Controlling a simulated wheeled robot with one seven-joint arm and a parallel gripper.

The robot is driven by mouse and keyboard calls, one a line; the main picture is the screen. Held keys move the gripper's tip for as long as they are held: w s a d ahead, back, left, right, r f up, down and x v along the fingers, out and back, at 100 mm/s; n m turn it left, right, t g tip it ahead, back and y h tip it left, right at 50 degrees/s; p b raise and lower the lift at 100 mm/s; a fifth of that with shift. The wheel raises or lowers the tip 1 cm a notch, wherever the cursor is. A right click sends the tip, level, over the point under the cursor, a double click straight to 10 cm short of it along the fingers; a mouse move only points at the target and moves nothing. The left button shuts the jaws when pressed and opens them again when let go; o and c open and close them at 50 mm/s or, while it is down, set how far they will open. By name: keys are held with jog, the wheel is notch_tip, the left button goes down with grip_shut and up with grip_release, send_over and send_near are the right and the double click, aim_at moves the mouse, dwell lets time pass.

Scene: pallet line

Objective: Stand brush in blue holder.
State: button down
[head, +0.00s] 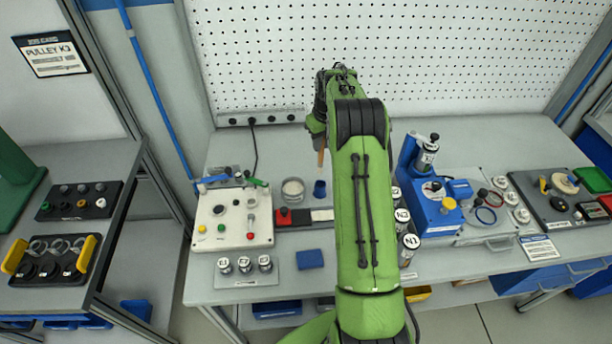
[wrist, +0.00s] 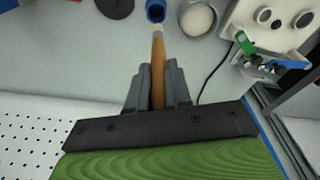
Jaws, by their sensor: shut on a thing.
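The brush (wrist: 158,62) has a wooden handle and is gripped between the fingers of my gripper (wrist: 157,88), which is shut on it. In the head view the brush (head: 321,157) hangs below my arm, roughly upright, a little above the blue holder (head: 319,188). The blue holder also shows in the wrist view (wrist: 155,11), just past the pale lower end of the brush. I cannot tell from the wrist view whether the brush's end is over the holder's mouth. In the head view my arm hides most of the gripper.
A round dish with pale contents (head: 292,190) stands just left of the holder. A white control box (head: 234,217) is farther left. A red and black block (head: 290,217) lies in front. A blue device (head: 436,207) stands right of my arm. A pegboard (head: 400,60) rises behind the bench.

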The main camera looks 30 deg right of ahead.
aim_at(321, 167)
jog(key=f, duration=0.9)
jog(key=shift+s+f+p, duration=0.2)
jog(key=shift+s+p, duration=0.1)
jog(key=shift+p, duration=0.1)
jog(key=shift+f, duration=0.1)
jog(key=shift+f, duration=0.15)
jog(key=c, duration=1.1)
grip_release()
jog(key=shift+o, duration=0.2)
